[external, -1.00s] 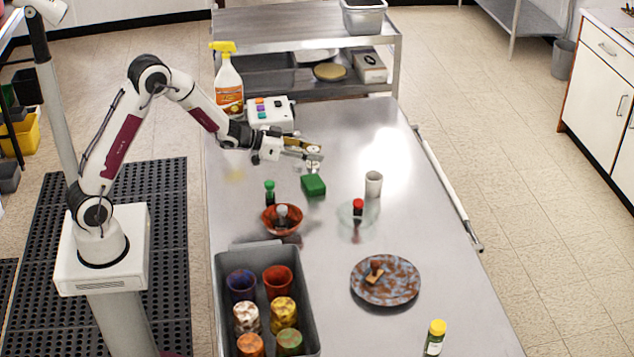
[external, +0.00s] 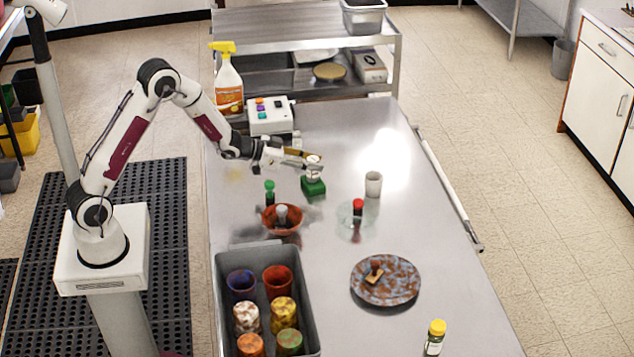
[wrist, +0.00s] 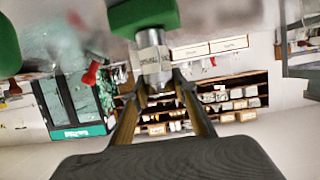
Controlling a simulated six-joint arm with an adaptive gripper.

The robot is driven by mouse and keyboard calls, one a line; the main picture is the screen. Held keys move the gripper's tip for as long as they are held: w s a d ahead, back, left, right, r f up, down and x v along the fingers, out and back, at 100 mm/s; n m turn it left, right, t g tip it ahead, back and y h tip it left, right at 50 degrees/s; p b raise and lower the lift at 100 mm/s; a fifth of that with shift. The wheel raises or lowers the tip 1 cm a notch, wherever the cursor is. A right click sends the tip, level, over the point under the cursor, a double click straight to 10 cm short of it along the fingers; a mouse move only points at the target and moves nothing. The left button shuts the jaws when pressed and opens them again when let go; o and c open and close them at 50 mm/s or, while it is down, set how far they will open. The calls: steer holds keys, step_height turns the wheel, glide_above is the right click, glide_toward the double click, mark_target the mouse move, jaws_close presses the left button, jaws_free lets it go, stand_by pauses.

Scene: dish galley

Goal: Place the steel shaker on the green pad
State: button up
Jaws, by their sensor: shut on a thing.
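The steel shaker (external: 313,174), a small silvery cylinder with a pale label, is held upright in my gripper (external: 317,164). The fingers are shut on it. In the wrist view the shaker (wrist: 152,58) sits between the two fingertips (wrist: 160,92). The green pad (external: 313,188) is a small block on the steel table, directly below the shaker. In the wrist view the shaker's base meets or nearly meets the green pad (wrist: 142,14); I cannot tell if it bears weight there. The fingers partly hide the shaker in the external view.
A green-capped shaker (external: 269,190) and a red-brown bowl (external: 270,220) holding a grey-topped shaker stand left of the pad. A pale cup (external: 373,184) and a red-capped shaker (external: 358,208) on a clear dish stand right. A grey bin (external: 228,270) of cups is nearer.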

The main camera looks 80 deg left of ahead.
steer(key=shift+f, duration=0.1)
steer(key=o, duration=1.1)
steer(key=shift+o, duration=0.2)
steer(key=v, duration=1.2)
stand_by(0.3)
